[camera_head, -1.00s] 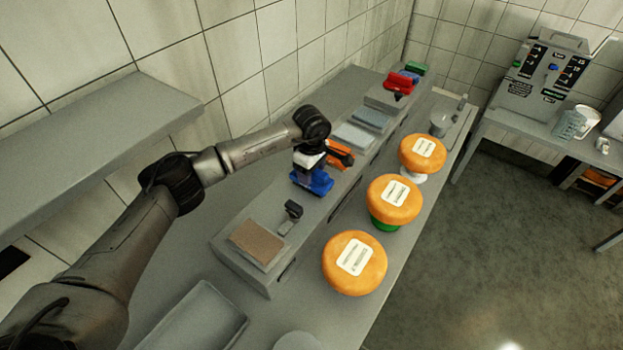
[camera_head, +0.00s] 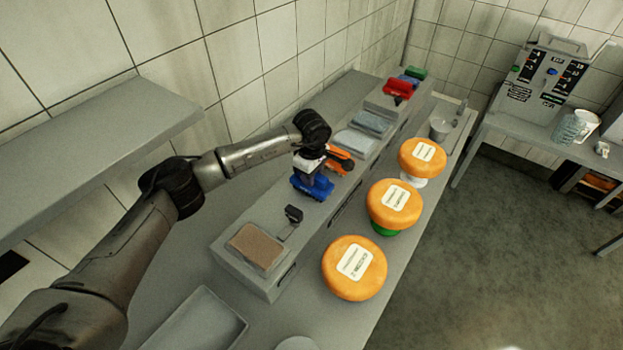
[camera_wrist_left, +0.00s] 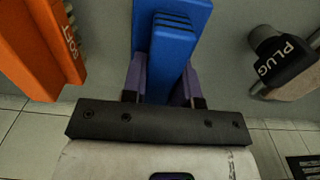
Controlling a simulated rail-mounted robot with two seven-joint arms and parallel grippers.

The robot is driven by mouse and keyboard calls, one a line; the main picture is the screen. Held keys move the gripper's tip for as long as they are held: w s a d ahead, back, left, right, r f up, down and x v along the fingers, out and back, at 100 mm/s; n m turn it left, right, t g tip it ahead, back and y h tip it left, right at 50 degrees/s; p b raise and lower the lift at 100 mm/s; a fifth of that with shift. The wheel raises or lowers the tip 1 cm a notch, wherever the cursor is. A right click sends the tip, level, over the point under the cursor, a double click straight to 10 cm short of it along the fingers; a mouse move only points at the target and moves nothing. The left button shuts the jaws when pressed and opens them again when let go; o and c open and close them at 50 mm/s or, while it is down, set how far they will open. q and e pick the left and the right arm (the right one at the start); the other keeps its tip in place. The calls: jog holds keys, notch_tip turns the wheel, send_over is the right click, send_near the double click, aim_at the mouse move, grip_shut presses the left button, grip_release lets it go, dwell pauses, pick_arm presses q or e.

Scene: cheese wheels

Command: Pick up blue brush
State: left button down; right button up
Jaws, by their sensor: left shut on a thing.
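The blue brush (camera_head: 313,188) is at the raised grey ledge, beside an orange tool (camera_head: 340,160). My left gripper (camera_head: 311,175) is over it from above, shut on its upper part. In the left wrist view the blue brush (camera_wrist_left: 174,45) stands between the two purple fingers of my left gripper (camera_wrist_left: 166,85), which press on its sides. I cannot tell whether the brush's underside touches the ledge. The orange tool (camera_wrist_left: 38,45) is close to the left of the brush in the wrist view. My right gripper is out of view.
Three orange cheese wheels (camera_head: 354,268) stand along the counter's front. A black-handled plug tool (camera_wrist_left: 285,60) lies near the brush. A brown pad (camera_head: 256,246), blue-grey cloths (camera_head: 357,142) and a red tool (camera_head: 398,88) sit along the ledge (camera_head: 226,255). A tiled wall stands behind.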

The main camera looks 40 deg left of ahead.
pick_arm(q)
notch_tip(320, 180, up, 4)
jog(key=shift+r, duration=0.15)
jog(key=s+d+r, duration=0.1)
jog(key=d+r, duration=0.5)
jog(key=d, duration=0.5)
jog(key=shift+d+r, duration=0.25)
jog(key=shift+d, duration=0.05)
jog(key=shift+s, duration=0.1)
